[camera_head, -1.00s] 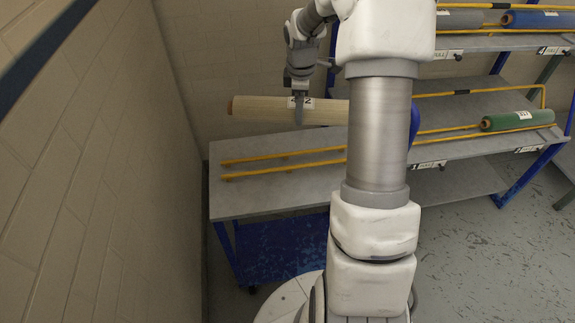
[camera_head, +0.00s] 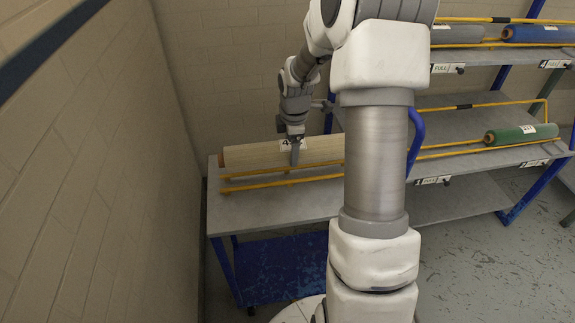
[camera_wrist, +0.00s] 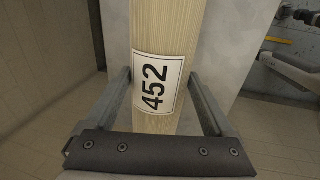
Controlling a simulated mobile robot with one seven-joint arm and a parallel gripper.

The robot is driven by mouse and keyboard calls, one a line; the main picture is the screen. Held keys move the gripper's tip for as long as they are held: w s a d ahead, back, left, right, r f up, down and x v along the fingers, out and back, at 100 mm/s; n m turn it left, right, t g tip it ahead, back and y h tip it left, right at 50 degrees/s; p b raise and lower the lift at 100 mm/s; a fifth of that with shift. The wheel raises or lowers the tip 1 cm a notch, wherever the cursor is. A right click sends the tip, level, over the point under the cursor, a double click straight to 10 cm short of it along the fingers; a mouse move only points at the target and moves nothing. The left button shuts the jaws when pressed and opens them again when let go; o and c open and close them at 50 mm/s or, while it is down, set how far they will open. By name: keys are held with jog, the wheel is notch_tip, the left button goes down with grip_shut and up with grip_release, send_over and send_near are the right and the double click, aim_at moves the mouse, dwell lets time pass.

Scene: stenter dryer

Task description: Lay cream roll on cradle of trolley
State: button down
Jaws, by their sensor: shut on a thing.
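The cream roll (camera_head: 255,155) lies level along the yellow rails of the cradle (camera_head: 272,184) on the grey trolley top (camera_head: 265,206). It looks down at rail height; whether it touches both rails cannot be told. My gripper (camera_head: 294,155) reaches down from above and is shut on the roll near its label. In the wrist view the cream roll (camera_wrist: 168,30) runs between my two fingers, with its label "452" (camera_wrist: 158,84) facing the camera. The roll's right end is hidden behind my arm in the head view.
A rack on the right holds a green roll (camera_head: 522,134) on its middle shelf, and a grey roll (camera_head: 458,34) and a blue roll (camera_head: 540,34) on its upper shelf. A wall (camera_head: 100,170) stands close at the left. The front of the trolley top is bare.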

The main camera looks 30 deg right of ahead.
aim_at(288, 163)
jog(key=shift+s+a+f, duration=0.15)
jog(key=shift+a+f, duration=0.2)
jog(key=shift+a, duration=0.3)
jog(key=shift+f+b, duration=0.55)
jog(key=shift+f, duration=1.45)
jog(key=shift+f, duration=0.2)
grip_release()
jog(key=r+p, duration=0.1)
jog(key=r, duration=0.3)
jog(key=s+r, duration=0.1)
jog(key=r, duration=0.3)
jog(key=s+r+p, duration=0.1)
jog(key=r, duration=0.3)
jog(key=shift+s+a+p, duration=0.2)
jog(key=shift+a+p, duration=0.1)
jog(key=shift+a, duration=0.05)
